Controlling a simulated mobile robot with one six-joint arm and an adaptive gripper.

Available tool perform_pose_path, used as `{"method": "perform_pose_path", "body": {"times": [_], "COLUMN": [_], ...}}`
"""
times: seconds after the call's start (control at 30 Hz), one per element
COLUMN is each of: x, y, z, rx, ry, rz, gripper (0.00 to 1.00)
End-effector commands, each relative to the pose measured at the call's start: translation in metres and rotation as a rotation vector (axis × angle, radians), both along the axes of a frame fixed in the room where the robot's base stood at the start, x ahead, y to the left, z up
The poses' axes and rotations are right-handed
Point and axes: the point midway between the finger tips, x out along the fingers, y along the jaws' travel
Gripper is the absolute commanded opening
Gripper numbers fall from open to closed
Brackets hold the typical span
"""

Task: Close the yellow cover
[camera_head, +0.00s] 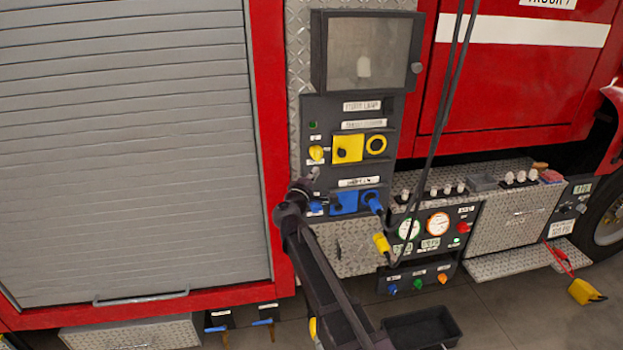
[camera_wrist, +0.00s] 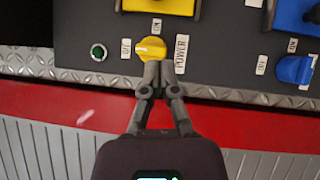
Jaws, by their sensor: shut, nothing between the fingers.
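In the head view the yellow cover (camera_head: 349,147) is a square plate on the dark control panel. In the wrist view only an edge of the yellow cover (camera_wrist: 158,5) shows at the top. My gripper (camera_head: 313,173) is shut and empty, below and left of the cover. In the wrist view my gripper (camera_wrist: 159,68) has its fingertips at the yellow knob (camera_wrist: 150,48), overlapping its edge; I cannot tell whether they touch.
A blue cover (camera_head: 343,202) and a blue plug (camera_head: 373,203) in its socket lie below. A yellow plug (camera_head: 381,244) hangs on a dark cable to the right. A green button (camera_wrist: 98,52) is beside the yellow knob. A glass-fronted box (camera_head: 365,53) stands above the panel.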

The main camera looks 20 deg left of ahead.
Motion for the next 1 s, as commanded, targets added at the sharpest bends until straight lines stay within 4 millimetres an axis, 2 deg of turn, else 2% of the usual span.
{"method": "perform_pose_path", "body": {"times": [0.03,0.37,0.6,1.0], "x": [0.011,0.061,0.076,0.083], "y": [0.001,0.001,-0.022,-0.029], "z": [0.002,0.007,0.011,0.012], "rx": [0.000,0.000,0.000,0.000], "ry": [0.000,0.000,0.000,0.000], "rz": [-0.002,-0.002,-0.001,-0.001], "gripper": [0.00,0.00,0.00,0.00]}}
